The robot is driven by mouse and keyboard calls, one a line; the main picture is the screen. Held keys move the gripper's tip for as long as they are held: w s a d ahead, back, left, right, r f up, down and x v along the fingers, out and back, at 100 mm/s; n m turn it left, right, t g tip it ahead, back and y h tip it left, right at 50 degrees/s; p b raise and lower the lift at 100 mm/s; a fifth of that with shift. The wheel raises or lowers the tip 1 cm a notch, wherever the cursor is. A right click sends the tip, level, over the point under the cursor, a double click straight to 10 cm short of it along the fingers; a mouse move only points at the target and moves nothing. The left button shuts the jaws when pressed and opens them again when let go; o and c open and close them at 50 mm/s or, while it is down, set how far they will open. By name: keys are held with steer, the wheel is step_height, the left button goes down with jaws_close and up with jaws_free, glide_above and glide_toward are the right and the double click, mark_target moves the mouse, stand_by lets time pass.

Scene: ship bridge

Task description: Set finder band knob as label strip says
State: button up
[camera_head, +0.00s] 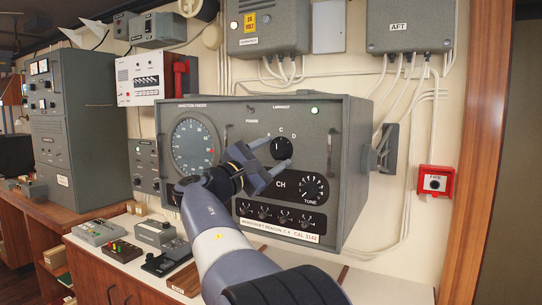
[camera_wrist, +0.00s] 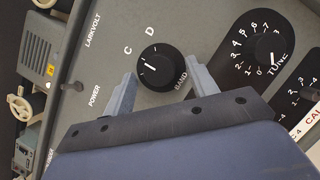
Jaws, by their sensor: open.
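The band knob (camera_head: 281,148) is black and round, on the direction finder's grey front panel. It also shows in the wrist view (camera_wrist: 164,65), with C and D legible beside it. Its white mark faces roughly the A to C side; I cannot tell the exact setting. In the head view A, C and D are legible above it. The label strip (camera_head: 279,231) below appears to read "Bearcroft Beacon: C 4 Cal 3142". My gripper (camera_head: 274,155) is open, its fingers to either side of the knob in the wrist view (camera_wrist: 161,72). I cannot tell whether they touch it.
The tune knob (camera_head: 313,188) sits at lower right of the band knob, with several small knobs (camera_head: 276,215) below. A large round dial (camera_head: 194,145) is at left. Handles (camera_head: 331,150) stand out from the panel. A counter with small devices (camera_head: 98,232) lies at lower left.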

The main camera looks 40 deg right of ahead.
steer(key=b+v, duration=0.2)
steer(key=v, duration=0.9)
steer(key=shift+d, duration=0.1)
steer(key=p+x, duration=0.2)
steer(key=x, duration=0.9)
